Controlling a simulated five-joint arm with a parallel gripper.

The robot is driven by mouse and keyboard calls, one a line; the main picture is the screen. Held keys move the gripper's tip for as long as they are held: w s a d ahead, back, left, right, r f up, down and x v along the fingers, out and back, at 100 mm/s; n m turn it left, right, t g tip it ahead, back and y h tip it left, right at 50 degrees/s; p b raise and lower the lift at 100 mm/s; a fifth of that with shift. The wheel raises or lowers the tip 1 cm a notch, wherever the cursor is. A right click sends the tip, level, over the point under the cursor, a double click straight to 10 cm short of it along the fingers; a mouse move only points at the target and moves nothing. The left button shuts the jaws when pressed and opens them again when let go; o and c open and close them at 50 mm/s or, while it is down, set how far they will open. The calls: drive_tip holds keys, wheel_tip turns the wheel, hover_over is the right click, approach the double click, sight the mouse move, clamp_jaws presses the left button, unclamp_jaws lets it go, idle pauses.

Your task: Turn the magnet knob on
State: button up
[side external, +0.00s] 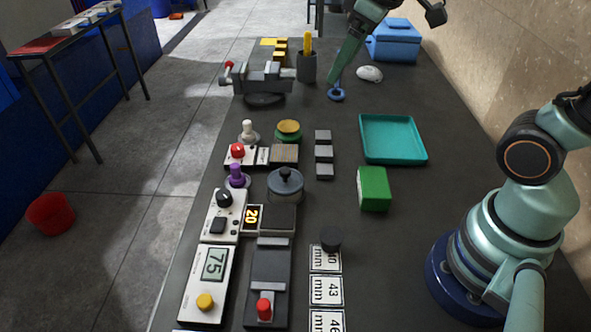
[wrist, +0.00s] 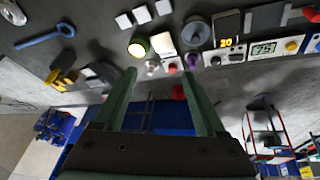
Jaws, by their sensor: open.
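No readable label marks the magnet knob, so I cannot tell which control it is. A white box carries a black round knob (side external: 224,198) beside a lit "20" display (side external: 252,217); the knob also shows in the wrist view (wrist: 215,61). A red round knob (side external: 237,151) sits on another white box farther back. A yellow knob (side external: 205,301) is on the "75" meter (side external: 215,264). My gripper (side external: 334,80) is over the far part of the bench, away from these knobs. In the wrist view my gripper (wrist: 160,73) has its fingers apart and nothing between them.
A blue wrench (side external: 337,93) lies near my fingertips. A vise (side external: 263,83), purple knob (side external: 237,176), grey lidded pot (side external: 285,185), green box (side external: 374,189) and teal tray (side external: 393,138) stand on the dark bench (side external: 330,215). The bench between blocks and tray is clear.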

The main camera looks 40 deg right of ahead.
drive_tip(key=w+a+n+g, duration=0.1)
drive_tip(key=w+a+n, duration=0.1)
drive_tip(key=w+n, duration=0.35)
drive_tip(key=n+g, duration=0.3)
drive_tip(key=n, duration=0.8)
hover_over(237, 147)
wheel_tip(237, 147, down, 14)
wheel_tip(237, 147, down, 11)
drive_tip(key=shift+f, duration=0.1)
drive_tip(key=shift+s, duration=0.1)
clamp_jaws()
